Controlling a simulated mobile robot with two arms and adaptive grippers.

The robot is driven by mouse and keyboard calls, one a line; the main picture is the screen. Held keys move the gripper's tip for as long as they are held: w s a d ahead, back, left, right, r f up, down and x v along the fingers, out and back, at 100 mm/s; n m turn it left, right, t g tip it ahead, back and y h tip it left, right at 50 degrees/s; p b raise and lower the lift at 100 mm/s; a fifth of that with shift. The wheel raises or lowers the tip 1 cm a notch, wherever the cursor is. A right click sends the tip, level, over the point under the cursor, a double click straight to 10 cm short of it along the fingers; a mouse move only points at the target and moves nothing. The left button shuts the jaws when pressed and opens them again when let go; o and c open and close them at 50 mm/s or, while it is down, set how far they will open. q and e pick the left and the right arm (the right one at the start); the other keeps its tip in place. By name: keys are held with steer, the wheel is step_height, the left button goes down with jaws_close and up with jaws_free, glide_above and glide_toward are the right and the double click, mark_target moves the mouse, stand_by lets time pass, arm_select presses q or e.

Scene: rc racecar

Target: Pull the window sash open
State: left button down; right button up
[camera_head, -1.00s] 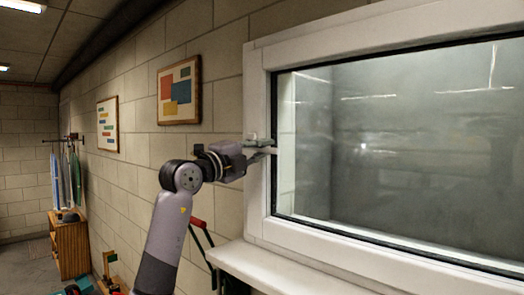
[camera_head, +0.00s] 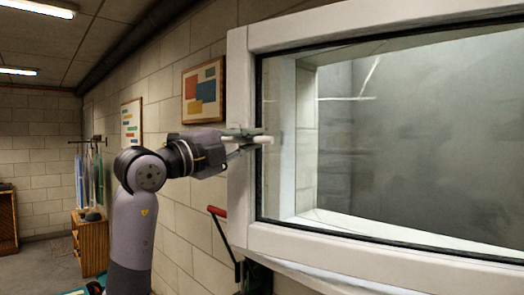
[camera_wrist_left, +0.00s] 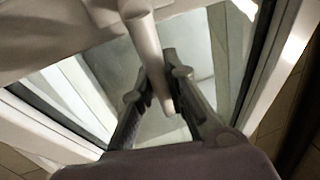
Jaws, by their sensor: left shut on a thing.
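The white window sash (camera_head: 390,250) with its dark-edged glass fills the right of the head view. It stands swung out from the wall, and the white reveal shows through the glass. My left gripper (camera_head: 252,138) is at the left upright of the sash, shut on the pale window handle (camera_head: 264,140). In the left wrist view the handle (camera_wrist_left: 150,55) runs down between the two dark fingers of the gripper (camera_wrist_left: 172,75), with glass behind. The fingers hide part of the handle. My right gripper is not in view.
A red-ended dark lever or tool (camera_head: 217,211) stands against the block wall below the gripper. Two framed pictures (camera_head: 203,91) hang on the wall. A wooden cabinet (camera_head: 90,243) stands farther back on the left. The floor (camera_head: 45,262) at the far left looks clear.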

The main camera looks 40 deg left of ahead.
arm_select(q)
steer(key=s+d+b, duration=0.1)
steer(key=s+d, duration=0.2)
steer(key=s, duration=0.8)
steer(key=shift+s+d+f, duration=0.3)
steer(key=shift+d, duration=0.05)
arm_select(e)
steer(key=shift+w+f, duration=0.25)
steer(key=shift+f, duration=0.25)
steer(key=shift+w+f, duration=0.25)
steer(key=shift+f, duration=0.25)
arm_select(q)
steer(key=c, duration=2)
jaws_free()
steer(key=o, duration=0.4)
steer(key=shift+w+a, duration=0.2)
steer(key=shift+s+r, duration=0.1)
steer(key=shift+s, duration=0.05)
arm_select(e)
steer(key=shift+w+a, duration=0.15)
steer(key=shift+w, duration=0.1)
